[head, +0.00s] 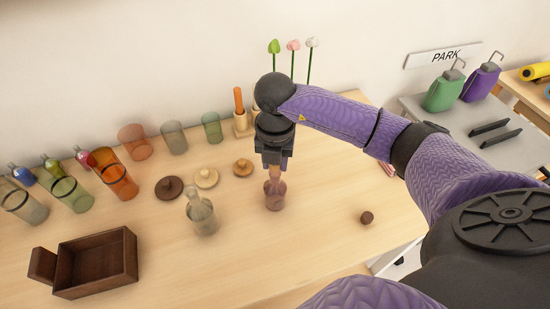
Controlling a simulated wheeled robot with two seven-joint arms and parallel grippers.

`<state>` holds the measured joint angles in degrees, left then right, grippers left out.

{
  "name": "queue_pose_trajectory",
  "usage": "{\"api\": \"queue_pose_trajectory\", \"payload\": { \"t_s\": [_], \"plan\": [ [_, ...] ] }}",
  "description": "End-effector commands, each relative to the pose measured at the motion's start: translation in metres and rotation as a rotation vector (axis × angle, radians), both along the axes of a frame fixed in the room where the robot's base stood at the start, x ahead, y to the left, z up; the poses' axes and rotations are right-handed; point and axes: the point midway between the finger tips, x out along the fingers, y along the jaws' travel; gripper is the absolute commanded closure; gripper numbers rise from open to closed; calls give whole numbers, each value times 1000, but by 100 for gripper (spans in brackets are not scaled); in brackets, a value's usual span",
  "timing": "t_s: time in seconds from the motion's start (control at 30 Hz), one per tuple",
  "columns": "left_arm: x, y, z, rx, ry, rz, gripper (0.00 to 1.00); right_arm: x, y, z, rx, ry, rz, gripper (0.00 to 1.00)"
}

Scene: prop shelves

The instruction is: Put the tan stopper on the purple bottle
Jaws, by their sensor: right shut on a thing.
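The purple bottle (274,196) stands upright on the wooden table, near the middle of the head view. My right gripper (274,168) points down directly above it and is shut on the tan stopper (274,174). The stopper's lower end is at the bottle's mouth; I cannot tell whether it is inside the neck or just above it. The gripper's fingers hide the upper part of the stopper. My left gripper is not in view.
A clear bottle (203,218) stands to the left, and a dark brown stopper (366,217) lies to the right. Round lids (206,178) and coloured glasses (117,180) stand farther back. An open wooden box (97,262) is at front left. The table's front right is mostly clear.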

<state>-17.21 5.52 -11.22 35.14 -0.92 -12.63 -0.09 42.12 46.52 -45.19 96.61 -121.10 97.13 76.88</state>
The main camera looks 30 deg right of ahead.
Motion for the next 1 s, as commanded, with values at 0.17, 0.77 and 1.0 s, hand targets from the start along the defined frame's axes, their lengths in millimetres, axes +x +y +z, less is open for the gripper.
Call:
{"api": "queue_pose_trajectory", "payload": {
  "t_s": [0.17, 0.77, 1.0],
  "plan": [
    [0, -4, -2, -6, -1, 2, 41, 0, 0, -3, -1, 1, 0, 100],
    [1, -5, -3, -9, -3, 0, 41, 0, 0, -5, -1, 1, 0, 100],
    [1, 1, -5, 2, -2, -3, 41, 0, 0, -9, -1, 2, 0, 100]
  ]
}}
